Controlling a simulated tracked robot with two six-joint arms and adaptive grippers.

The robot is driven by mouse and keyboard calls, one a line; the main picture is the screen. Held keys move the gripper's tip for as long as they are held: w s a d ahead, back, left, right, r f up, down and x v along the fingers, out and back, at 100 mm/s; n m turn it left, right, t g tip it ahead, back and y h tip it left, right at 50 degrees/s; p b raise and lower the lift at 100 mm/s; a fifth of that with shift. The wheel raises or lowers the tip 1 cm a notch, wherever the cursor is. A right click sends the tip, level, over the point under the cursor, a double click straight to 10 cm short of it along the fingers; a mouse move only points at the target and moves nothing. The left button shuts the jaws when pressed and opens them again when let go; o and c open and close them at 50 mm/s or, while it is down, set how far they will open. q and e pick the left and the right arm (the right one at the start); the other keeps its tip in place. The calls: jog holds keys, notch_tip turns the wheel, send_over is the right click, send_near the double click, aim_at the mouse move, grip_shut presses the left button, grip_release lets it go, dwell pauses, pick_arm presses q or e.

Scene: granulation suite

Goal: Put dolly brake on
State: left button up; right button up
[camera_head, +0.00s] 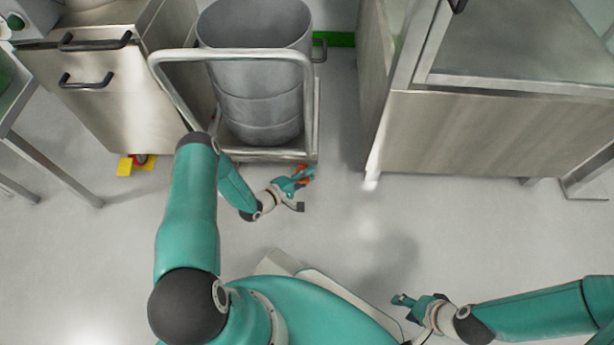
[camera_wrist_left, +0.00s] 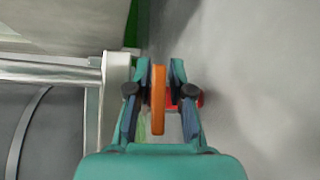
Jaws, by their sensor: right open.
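The dolly (camera_head: 185,57) is a pale metal frame with a tall push handle. It carries a grey steel drum (camera_head: 255,100) at the upper middle of the head view. An orange brake pedal (camera_wrist_left: 158,100) shows at the dolly's near right corner. My left gripper (camera_head: 303,178) is at that corner. In the left wrist view its fingers (camera_wrist_left: 160,85) stand on either side of the orange pedal, with narrow gaps showing. A red part (camera_wrist_left: 199,98) lies behind the right finger. My right gripper (camera_head: 398,300) is open and empty above the floor at the lower right.
A steel cabinet (camera_head: 110,100) with black handles stands left of the dolly, with a yellow and red foot (camera_head: 130,164) below. A large steel enclosure (camera_head: 480,135) stands to the right. The floor (camera_head: 345,215) between and in front is clear.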

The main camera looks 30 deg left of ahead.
pick_arm(q)
jog(key=shift+w, duration=0.1)
grip_shut()
jog(key=shift+f, duration=0.15)
jog(key=shift+d+f+m+t, duration=0.1)
jog(key=shift+f+m+t, duration=0.25)
jog(key=shift+m+t, duration=0.7)
jog(key=shift+f+m+t+h, duration=0.2)
jog(key=shift+m+t+h, duration=0.1)
jog(key=shift+m+t, duration=0.45)
jog(key=shift+f+m+t+h, duration=0.2)
jog(key=shift+m+t+h, duration=0.1)
jog(key=shift+m+t, duration=0.4)
grip_release()
